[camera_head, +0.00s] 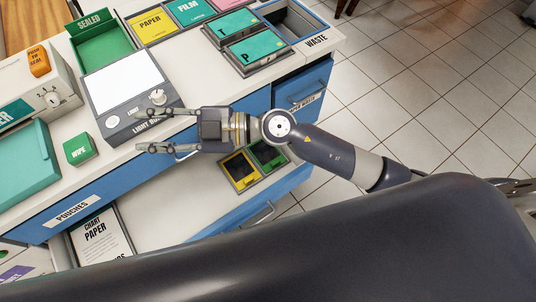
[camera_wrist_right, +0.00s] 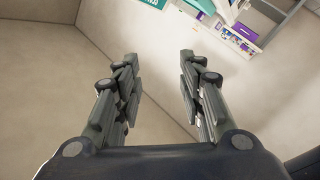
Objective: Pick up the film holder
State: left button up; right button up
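I cannot make out a thing that is plainly the film holder. A teal box marked FILM (camera_head: 190,10) stands at the back of the white counter. My right gripper (camera_head: 138,130) reaches in from the right over the front edge of the grey light box (camera_head: 125,75), with its fingers pointing left. Its two fingers are spread apart with nothing between them. In the right wrist view the same gripper (camera_wrist_right: 158,58) is open and empty, with floor and furniture beyond it. My left gripper is not in view.
Around the light box are a green SEALED tray (camera_head: 77,48), a yellow PAPER box (camera_head: 151,27), a green WIPE box (camera_head: 79,149) and a teal case (camera_head: 22,172). Teal T (camera_head: 228,24) and P (camera_head: 254,48) packets lie near the WASTE bin (camera_head: 283,22). A lower white surface (camera_head: 170,210) is largely clear.

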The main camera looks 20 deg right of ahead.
notch_tip(320, 180, down, 11)
jog(key=s+d+n+g+h, duration=0.2)
jog(key=n+g+h, duration=0.1)
jog(key=g+h, duration=0.15)
jog(key=m+h, duration=0.3)
jog(key=h, duration=1.1)
send_over(278, 160)
jog(key=shift+y, duration=0.25)
notch_tip(278, 160, down, 18)
jog(key=shift+s+a+r, duration=0.1)
jog(key=shift+a+r, duration=0.05)
jog(key=shift+r, duration=0.1)
jog(key=shift+d+f+p, duration=0.15)
jog(key=shift+f, duration=1.4)
jog(key=shift+d+f+p, duration=0.1)
jog(key=shift+f+p, duration=0.05)
jog(key=shift+f, duration=1.4)
grip_shut()
